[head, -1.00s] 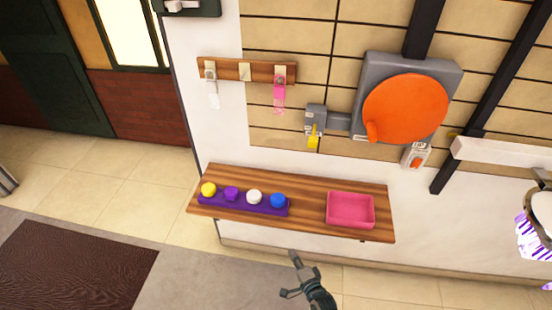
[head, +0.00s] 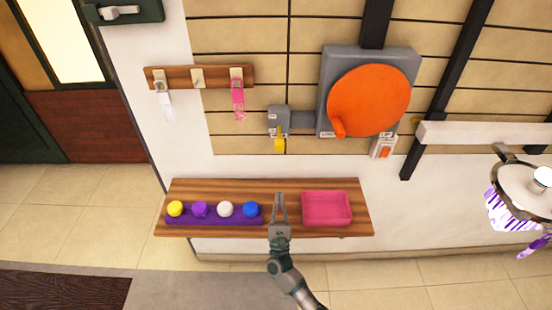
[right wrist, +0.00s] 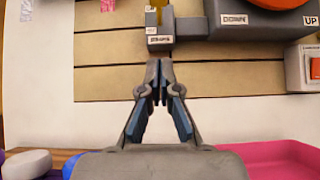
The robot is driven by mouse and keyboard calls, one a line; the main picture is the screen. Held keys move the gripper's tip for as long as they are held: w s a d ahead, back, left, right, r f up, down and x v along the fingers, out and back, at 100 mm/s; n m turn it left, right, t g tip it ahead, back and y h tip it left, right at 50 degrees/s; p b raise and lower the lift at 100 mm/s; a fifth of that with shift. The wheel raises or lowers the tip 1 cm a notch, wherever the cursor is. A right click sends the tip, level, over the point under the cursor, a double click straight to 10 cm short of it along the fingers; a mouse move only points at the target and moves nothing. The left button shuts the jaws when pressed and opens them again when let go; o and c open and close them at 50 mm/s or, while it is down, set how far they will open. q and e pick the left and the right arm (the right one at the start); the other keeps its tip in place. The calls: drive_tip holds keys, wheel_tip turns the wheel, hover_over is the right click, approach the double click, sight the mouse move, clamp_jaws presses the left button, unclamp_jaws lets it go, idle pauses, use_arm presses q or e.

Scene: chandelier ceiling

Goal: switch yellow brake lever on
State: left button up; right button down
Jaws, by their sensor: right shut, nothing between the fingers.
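The yellow brake lever (head: 280,145) hangs at the bottom of a small grey wall box (head: 279,119), left of the large orange disc. In the right wrist view, part of the yellow lever (right wrist: 152,17) shows at the top edge, by a label that seems to read BRAKE. My right gripper (head: 280,198) is shut and empty, pointing up at the wall. In the head view it appears over the shelf, below the lever and apart from it. In the right wrist view its fingertips (right wrist: 157,68) are together below the brake box. My left gripper is not in view.
The wooden shelf (head: 365,225) holds a purple rack of several coloured knobs (head: 215,216) and a pink tray (head: 327,208). The orange disc (head: 365,100) is on a grey wall unit. A small box with an orange switch (head: 384,148) is below it. A hook rail (head: 215,75) is upper left.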

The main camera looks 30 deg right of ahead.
drive_tip(key=p, duration=0.2)
approach(279, 137)
drive_tip(key=w+d+f, duration=0.1)
drive_tip(key=w+f, duration=0.1)
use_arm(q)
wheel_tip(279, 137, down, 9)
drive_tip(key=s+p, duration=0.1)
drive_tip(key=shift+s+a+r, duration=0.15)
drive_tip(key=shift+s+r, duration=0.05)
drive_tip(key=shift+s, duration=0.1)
use_arm(e)
wheel_tip(279, 137, up, 4)
drive_tip(key=shift+w+d, duration=0.15)
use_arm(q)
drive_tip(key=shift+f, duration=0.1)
use_arm(e)
drive_tip(key=shift+d+r, duration=0.1)
